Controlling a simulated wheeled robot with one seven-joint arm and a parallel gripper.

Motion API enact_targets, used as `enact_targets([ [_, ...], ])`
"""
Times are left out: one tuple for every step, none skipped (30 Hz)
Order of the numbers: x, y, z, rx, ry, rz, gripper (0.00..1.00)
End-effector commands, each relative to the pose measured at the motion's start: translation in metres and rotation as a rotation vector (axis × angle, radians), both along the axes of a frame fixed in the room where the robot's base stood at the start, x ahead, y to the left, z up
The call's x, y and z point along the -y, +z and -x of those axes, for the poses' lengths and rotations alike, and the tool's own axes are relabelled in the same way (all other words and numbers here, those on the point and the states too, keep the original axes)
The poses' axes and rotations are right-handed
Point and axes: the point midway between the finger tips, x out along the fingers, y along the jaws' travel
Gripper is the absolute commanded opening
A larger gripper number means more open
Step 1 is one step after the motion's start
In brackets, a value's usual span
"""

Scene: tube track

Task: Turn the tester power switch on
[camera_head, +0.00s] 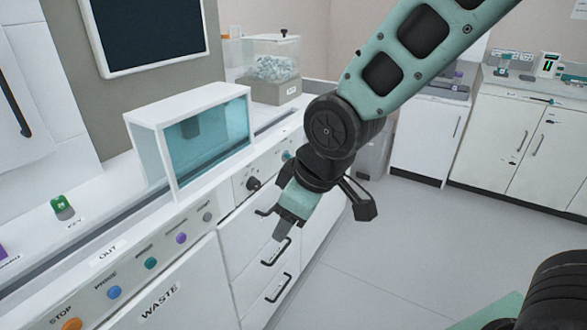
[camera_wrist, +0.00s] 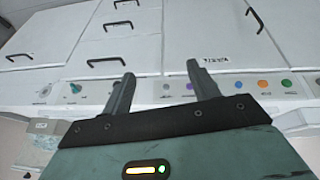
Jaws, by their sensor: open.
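My gripper (camera_head: 281,226) hangs in front of the white drawers below the control panel, its fingers pointing down in the head view. The wrist view shows the two fingers (camera_wrist: 160,75) apart with nothing between them. A black knob (camera_head: 253,183) sits on the panel front, left of my gripper and apart from it. A teal knob (camera_head: 287,156) is farther along the panel; a teal knob also shows at the left of the wrist view (camera_wrist: 75,88). The labels are too small to read, so I cannot tell which control is the tester power switch.
Round coloured buttons, including a blue one (camera_head: 113,292), line the panel at lower left. A glass-fronted box (camera_head: 208,133) stands on the counter above. Drawer handles (camera_head: 277,287) stick out below my gripper. The floor (camera_head: 400,250) to the right is clear.

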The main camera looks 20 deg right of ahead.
Motion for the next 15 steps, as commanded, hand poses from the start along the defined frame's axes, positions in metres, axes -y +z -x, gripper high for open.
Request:
enact_targets([
  [0.012, -0.030, -0.041, 0.100, 0.022, 0.004, 0.60],
  [0.020, -0.037, -0.064, 0.167, 0.044, 0.011, 0.60],
  [0.032, -0.045, -0.094, 0.256, 0.073, 0.028, 0.60],
  [0.042, -0.051, -0.115, 0.323, 0.095, 0.047, 0.60],
  [0.053, -0.056, -0.135, 0.389, 0.119, 0.070, 0.60],
  [0.068, -0.062, -0.160, 0.477, 0.155, 0.107, 0.60],
  [0.080, -0.067, -0.177, 0.542, 0.182, 0.139, 0.60],
  [0.093, -0.071, -0.193, 0.606, 0.212, 0.175, 0.60],
  [0.109, -0.076, -0.212, 0.689, 0.254, 0.228, 0.60],
  [0.122, -0.080, -0.226, 0.750, 0.289, 0.272, 0.60],
  [0.135, -0.083, -0.237, 0.809, 0.325, 0.319, 0.60],
  [0.151, -0.088, -0.251, 0.884, 0.377, 0.383, 0.60],
  [0.163, -0.091, -0.260, 0.940, 0.420, 0.434, 0.60],
  [0.174, -0.094, -0.267, 0.993, 0.463, 0.485, 0.60],
  [0.188, -0.098, -0.275, 1.062, 0.527, 0.555, 0.60],
])
